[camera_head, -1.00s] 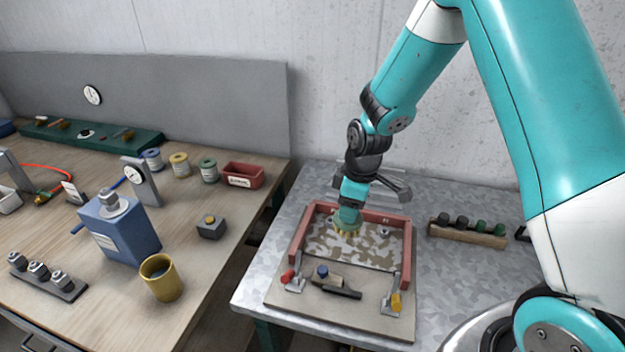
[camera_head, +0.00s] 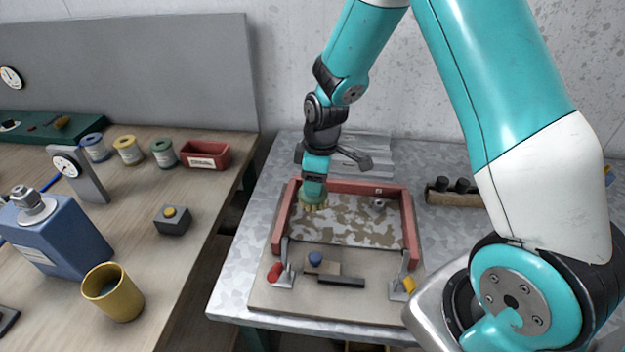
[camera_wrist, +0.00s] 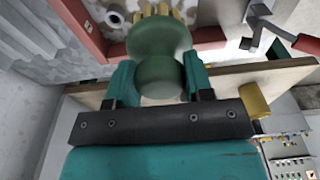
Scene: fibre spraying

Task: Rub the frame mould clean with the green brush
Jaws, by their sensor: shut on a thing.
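The frame mould (camera_head: 408,215) has red walls on its left, back and right sides and lies on a board on the metal table. Its floor (camera_head: 350,228) is blotched with brown patches on a pale surface. My gripper (camera_head: 314,180) is shut on the green brush (camera_head: 313,196) at the mould's back left, bristles down at the mottled floor. In the wrist view the green brush (camera_wrist: 158,60) sits between my two teal fingers, its yellowish bristles at the top edge. I cannot tell whether the bristles touch the floor.
A red-handled clamp (camera_head: 276,272) and a yellow-handled clamp (camera_head: 408,285) stand at the mould's front corners. A blue-knobbed block (camera_head: 315,259) and a dark bar (camera_head: 341,281) lie between them. A wooden rack (camera_head: 452,196) stands right. The wooden bench (camera_head: 190,262) left holds a yellow cup (camera_head: 113,292).

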